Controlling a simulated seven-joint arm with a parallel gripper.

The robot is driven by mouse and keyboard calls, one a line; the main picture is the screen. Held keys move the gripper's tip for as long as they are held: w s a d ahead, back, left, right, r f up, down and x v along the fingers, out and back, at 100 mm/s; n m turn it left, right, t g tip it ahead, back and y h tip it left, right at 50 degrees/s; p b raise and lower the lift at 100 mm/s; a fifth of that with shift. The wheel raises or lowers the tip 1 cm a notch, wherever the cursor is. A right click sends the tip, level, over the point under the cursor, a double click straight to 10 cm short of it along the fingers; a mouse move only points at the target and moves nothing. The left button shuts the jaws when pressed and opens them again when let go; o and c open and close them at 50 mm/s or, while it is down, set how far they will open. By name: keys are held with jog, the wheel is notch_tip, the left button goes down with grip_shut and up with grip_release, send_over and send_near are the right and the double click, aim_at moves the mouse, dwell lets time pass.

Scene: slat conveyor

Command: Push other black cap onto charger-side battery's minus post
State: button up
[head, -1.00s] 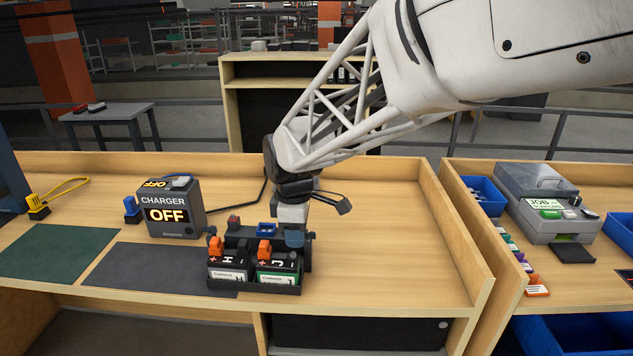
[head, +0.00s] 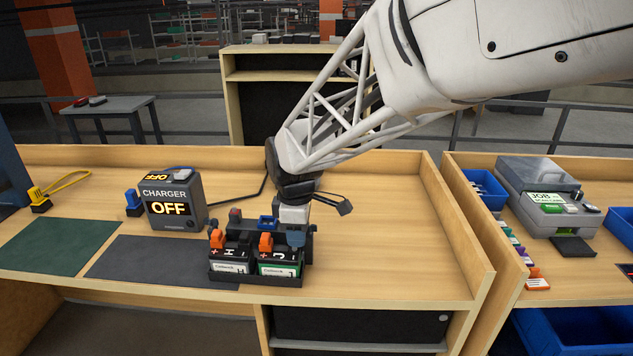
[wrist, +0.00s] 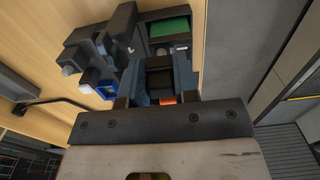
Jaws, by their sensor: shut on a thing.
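Two black batteries stand side by side in a black tray (head: 258,283) at the bench front. The left one (head: 229,268), on the charger's side, has a white label marked H. The right one (head: 279,268) has a green-edged label. Each carries an orange cap, left (head: 217,238) and right (head: 266,241). My gripper (head: 296,241) points down at the right battery's rear right corner. In the wrist view its blue-grey fingers (wrist: 163,82) are close together around something dark, with orange (wrist: 168,100) showing between them. The held piece and the minus posts are mostly hidden.
A dark holder with a blue part (head: 268,222) and a red-topped part (head: 235,214) stands just behind the batteries. The charger (head: 172,203), reading OFF, stands to the left. Bench to the right is clear up to a raised wooden wall (head: 461,235).

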jog(key=shift+f, duration=1.15)
jog(key=o, duration=1)
jog(key=shift+c, duration=0.2)
jog(key=shift+r, duration=3.9)
jog(key=shift+d, duration=0.1)
